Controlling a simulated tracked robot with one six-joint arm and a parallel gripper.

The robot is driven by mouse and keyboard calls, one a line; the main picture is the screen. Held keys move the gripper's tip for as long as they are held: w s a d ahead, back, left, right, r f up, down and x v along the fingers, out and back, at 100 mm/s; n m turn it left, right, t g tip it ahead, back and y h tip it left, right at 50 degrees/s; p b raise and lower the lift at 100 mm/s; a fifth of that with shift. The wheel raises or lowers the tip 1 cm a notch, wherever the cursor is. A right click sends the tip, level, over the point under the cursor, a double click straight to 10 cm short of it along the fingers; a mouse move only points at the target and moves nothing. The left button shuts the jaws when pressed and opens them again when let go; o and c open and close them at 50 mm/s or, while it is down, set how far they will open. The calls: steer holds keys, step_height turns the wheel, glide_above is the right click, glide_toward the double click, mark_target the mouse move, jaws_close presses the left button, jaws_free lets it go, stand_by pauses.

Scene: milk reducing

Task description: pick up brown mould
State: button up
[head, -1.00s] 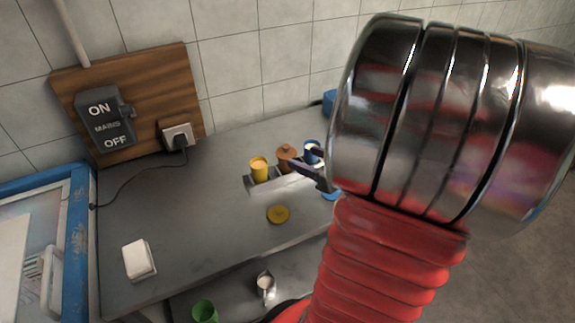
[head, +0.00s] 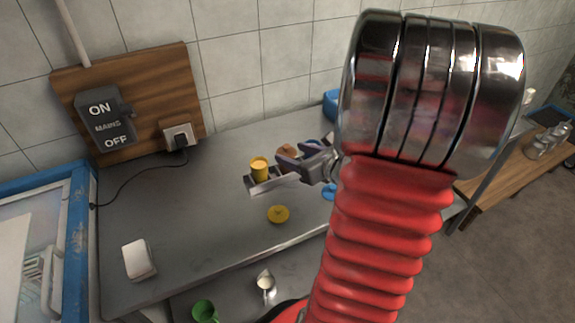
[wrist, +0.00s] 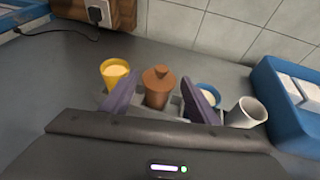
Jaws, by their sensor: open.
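The brown mould (wrist: 158,88), with a knobbed brown lid, stands upright in the wrist view between the two fingers of my gripper (wrist: 160,97). The fingers are apart, one on each side of it, and I cannot tell whether they touch it. In the head view only a small part of the brown mould (head: 287,150) shows behind my gripper (head: 291,157). It stands in a grey metal holder (head: 262,186), between a yellow cup (head: 259,171) on the left and a blue cup (wrist: 208,95) on the right.
A white cup (wrist: 246,113) and a blue crate (wrist: 277,92) with white blocks are to the right. A yellow lid (head: 278,214) lies in front of the holder. A white block (head: 138,259) sits at the left of the counter. The tiled wall (head: 250,60) is close behind.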

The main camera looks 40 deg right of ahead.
mark_target(288, 152)
steer(key=shift+x, duration=2.15)
steer(key=shift+c, duration=0.6)
steer(key=c, duration=1.1)
